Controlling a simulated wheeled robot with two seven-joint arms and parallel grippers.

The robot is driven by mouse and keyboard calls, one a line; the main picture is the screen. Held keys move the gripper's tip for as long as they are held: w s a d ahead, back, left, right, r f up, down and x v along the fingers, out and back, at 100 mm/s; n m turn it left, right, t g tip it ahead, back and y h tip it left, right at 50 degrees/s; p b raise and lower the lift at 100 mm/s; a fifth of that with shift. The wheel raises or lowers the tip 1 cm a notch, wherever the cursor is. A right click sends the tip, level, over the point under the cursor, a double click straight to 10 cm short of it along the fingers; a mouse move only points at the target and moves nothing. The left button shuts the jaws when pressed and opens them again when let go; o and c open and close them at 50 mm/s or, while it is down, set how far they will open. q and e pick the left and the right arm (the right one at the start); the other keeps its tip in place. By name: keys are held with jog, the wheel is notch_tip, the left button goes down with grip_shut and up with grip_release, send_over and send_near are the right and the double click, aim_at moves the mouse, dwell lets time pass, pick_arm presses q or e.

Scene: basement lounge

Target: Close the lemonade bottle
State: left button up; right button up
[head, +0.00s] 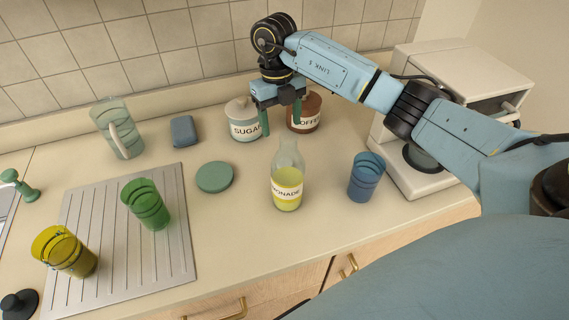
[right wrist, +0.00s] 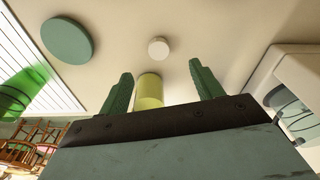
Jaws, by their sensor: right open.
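The lemonade bottle (head: 287,190) stands upright on the counter, clear glass with yellow liquid and a label. I see no cap on its neck in the head view. My right gripper (head: 281,128) is open and empty, pointing down above and behind the bottle. My left gripper is not in view.
A blue cup (head: 365,178) and the coffee machine (head: 420,185) stand right of the bottle. A teal coaster (head: 215,177) lies to its left. Sugar (head: 243,120) and coffee (head: 305,113) jars stand behind. A green cup (head: 147,204) stands on the drainboard. Counter in front is clear.

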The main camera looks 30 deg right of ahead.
jog(key=f, duration=0.6)
jog(key=shift+s, duration=0.4)
jog(key=f, duration=0.1)
jog(key=s+f, duration=0.1)
jog(key=f, duration=0.2)
jog(key=shift+s+a+f+p, duration=0.2)
jog(key=shift+s+a+p, duration=0.1)
jog(key=shift+p, duration=0.1)
jog(key=shift+f, duration=0.3)
jog(key=c, duration=1.1)
